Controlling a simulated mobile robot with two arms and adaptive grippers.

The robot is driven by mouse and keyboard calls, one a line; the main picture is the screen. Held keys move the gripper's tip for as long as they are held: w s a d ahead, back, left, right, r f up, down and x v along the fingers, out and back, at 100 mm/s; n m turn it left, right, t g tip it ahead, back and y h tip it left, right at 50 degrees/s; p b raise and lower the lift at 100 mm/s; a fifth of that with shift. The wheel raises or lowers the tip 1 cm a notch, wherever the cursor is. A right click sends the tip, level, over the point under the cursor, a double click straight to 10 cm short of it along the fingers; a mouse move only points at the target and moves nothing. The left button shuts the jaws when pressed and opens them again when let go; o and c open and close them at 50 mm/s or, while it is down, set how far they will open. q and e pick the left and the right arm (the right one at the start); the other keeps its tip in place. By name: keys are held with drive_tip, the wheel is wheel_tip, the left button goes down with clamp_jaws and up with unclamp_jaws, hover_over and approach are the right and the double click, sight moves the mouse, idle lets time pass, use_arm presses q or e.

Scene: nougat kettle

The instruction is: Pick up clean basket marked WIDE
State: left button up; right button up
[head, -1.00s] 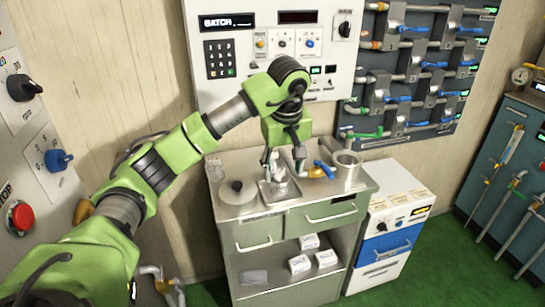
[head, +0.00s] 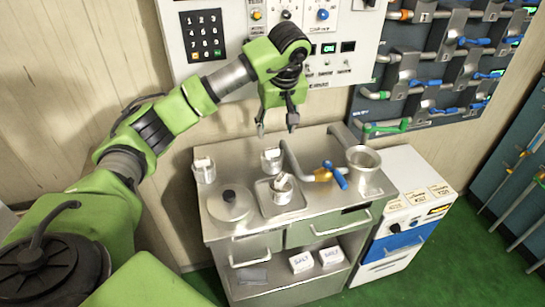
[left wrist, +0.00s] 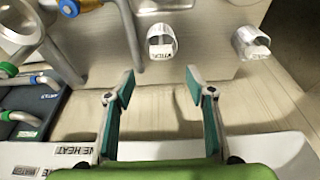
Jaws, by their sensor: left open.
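Several small metal baskets with white labels stand on the steel counter (head: 325,141). One basket (head: 272,161) is at the back middle, one (head: 204,171) at the back left, and one (head: 282,190) is in a square tray (head: 265,207). The labels are too small to read, so I cannot tell which says WIDE. My left gripper (head: 276,128) is open and empty, above and behind the back middle basket. In the left wrist view, that basket (left wrist: 161,43) lies ahead of the open fingers (left wrist: 160,86), apart from them; the back left basket (left wrist: 250,43) is to the right.
A round lid (head: 229,203) is left of the tray. A bent pipe with a blue-handled valve (head: 335,175) and a metal pot (head: 362,167) stand to the right. A control panel (head: 270,50) is on the wall behind. A white cabinet (head: 405,205) adjoins the counter.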

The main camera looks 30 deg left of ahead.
sight(272, 149)
use_arm(q)
drive_tip(key=x, duration=0.3)
drive_tip(key=shift+a+f, duration=0.15)
drive_tip(key=p+x, duration=0.1)
drive_tip(key=x, duration=0.1)
drive_tip(key=shift+f, duration=0.35)
drive_tip(key=p+x, duration=0.1)
drive_tip(key=x, duration=0.2)
drive_tip(key=shift+a+f, duration=0.1)
drive_tip(key=shift+f, duration=0.2)
clamp_jaws()
use_arm(e)
drive_tip(key=r, duration=0.2)
drive_tip(key=shift+w+a+r, duration=0.1)
drive_tip(key=shift+w+r, duration=0.15)
drive_tip(key=shift+r, duration=0.1)
